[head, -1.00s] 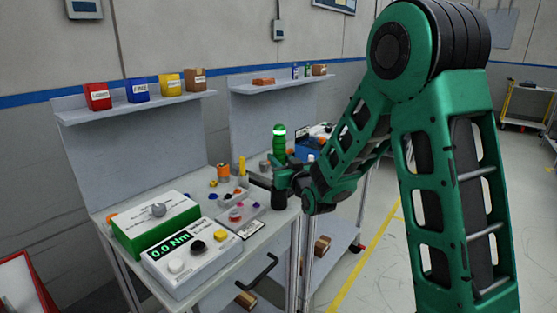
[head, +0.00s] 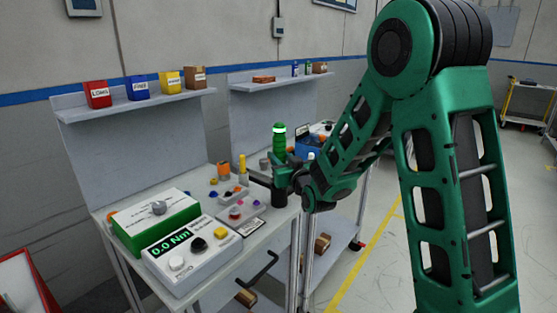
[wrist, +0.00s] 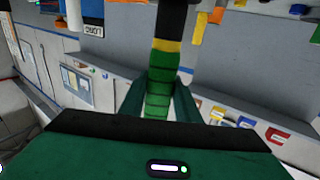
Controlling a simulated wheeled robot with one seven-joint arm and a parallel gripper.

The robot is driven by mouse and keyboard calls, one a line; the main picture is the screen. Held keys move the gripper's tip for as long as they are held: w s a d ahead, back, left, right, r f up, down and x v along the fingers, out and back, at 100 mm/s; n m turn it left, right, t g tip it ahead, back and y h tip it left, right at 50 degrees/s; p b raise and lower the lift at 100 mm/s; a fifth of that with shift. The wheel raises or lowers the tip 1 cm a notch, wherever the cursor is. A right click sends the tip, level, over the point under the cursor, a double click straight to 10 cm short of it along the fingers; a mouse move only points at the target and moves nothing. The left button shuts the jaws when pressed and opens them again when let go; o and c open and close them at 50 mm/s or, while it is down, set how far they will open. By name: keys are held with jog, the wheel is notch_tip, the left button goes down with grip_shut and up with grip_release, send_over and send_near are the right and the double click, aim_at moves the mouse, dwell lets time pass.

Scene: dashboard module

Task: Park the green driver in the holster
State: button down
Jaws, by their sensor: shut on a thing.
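The green driver (head: 279,142) stands upright in my gripper (head: 281,172), over the right end of the bench. It has a lit pale band near its top. In the wrist view, its green ribbed body (wrist: 160,88) lies between the two fingers of my gripper (wrist: 160,100), which is shut on it. A yellow band and a black section show farther up that view. A dark upright shape shows just below the gripper in the head view; I cannot tell whether it is the driver's lower part or the holster. I cannot make out the holster for certain.
A torque tester (head: 190,252) reading 0.0 Nm and a green-sided box (head: 155,222) stand on the front bench. A clear tray (head: 240,212) of small coloured parts lies beside the gripper. A yellow cylinder (head: 242,165) stands behind. A second bench adjoins at the right.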

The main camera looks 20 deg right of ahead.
jog(key=shift+f, duration=0.45)
dwell(0.5)
jog(key=c, duration=1.3)
grip_release()
jog(key=shift+o, duration=0.2)
jog(key=shift+f, duration=0.1)
jog(key=shift+s, duration=0.15)
